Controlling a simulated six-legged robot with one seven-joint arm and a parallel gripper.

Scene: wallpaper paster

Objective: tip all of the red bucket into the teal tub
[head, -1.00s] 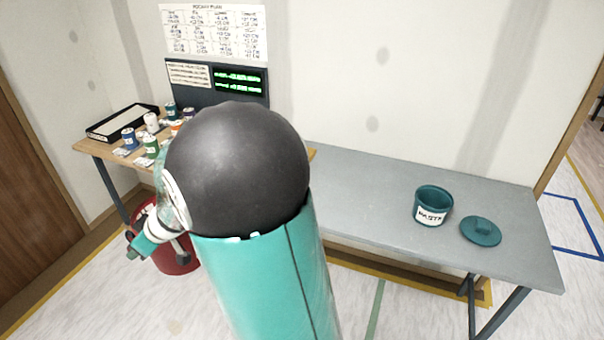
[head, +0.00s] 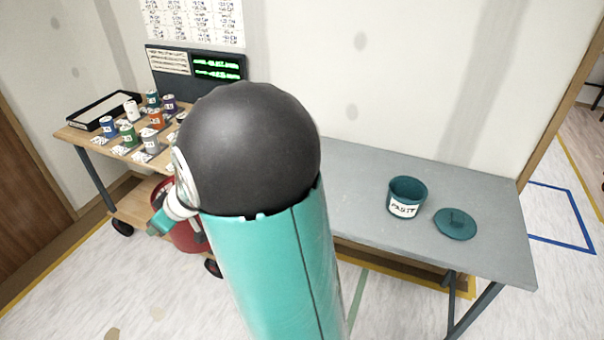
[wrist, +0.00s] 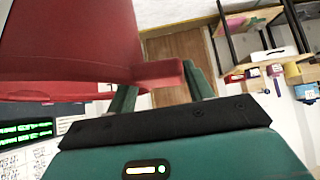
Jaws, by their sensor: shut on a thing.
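The red bucket (head: 188,236) is low at the left in the head view, in front of the cart and mostly hidden behind my arm. In the wrist view the red bucket (wrist: 70,45) fills the upper left, tilted in the picture; its inside is not visible. My gripper (wrist: 158,85) is shut on a red tab or handle on the bucket's side. The teal tub (head: 406,190), with a white paste label, stands upright and open on the grey bench, right of and apart from the bucket. A teal lid (head: 455,224) lies beside the tub.
The grey bench (head: 350,195) is clear left of the tub. A wooden cart (head: 85,135) at the left holds several small cans and a black-rimmed tray (head: 97,117). A dark display board (head: 195,75) stands behind it. Shelves (wrist: 255,30) show in the wrist view.

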